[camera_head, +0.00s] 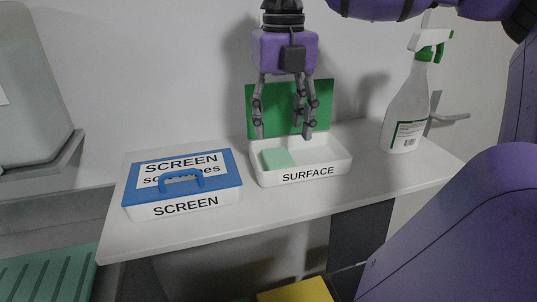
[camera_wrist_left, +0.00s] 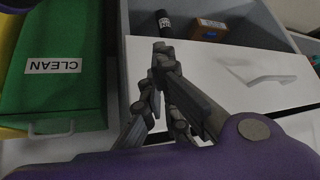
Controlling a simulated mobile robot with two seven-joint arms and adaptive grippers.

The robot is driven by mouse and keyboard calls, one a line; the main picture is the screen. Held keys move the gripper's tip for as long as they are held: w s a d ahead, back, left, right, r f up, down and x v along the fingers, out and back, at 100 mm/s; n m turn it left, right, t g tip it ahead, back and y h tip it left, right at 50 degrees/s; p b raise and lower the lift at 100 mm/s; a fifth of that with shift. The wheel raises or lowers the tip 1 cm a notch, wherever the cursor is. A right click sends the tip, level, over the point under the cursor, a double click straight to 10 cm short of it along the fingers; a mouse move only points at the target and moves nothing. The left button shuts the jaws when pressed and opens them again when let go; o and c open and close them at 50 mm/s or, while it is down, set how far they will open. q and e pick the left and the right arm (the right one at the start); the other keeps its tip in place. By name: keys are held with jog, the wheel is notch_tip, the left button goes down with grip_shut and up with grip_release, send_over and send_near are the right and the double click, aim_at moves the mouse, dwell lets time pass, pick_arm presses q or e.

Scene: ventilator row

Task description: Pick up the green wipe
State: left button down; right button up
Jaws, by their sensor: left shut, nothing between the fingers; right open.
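The green wipe (camera_head: 278,158) lies in the left part of the white open box (camera_head: 318,173) labelled SURFACE, on the white shelf. A green lid or panel (camera_head: 318,98) stands upright behind the box. My right gripper (camera_head: 285,134) points down just above the box, open, with its fingers over the box's back part and nothing between them. It is apart from the wipe. My left gripper (camera_wrist_left: 164,60) shows only in the left wrist view, shut and empty, above a white surface.
A closed box with a blue lid (camera_head: 210,182), labelled SCREEN, stands left of the SURFACE box. A spray bottle (camera_head: 405,115) stands at the right. In the left wrist view are a green box labelled CLEAN (camera_wrist_left: 60,90) and an open grey drawer (camera_wrist_left: 240,22) holding small items.

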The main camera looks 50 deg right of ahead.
aim_at(278, 156)
jog(key=f, duration=0.6)
jog(key=shift+w+f, duration=0.25)
jog(key=shift+f, duration=0.1)
jog(key=c, duration=0.7)
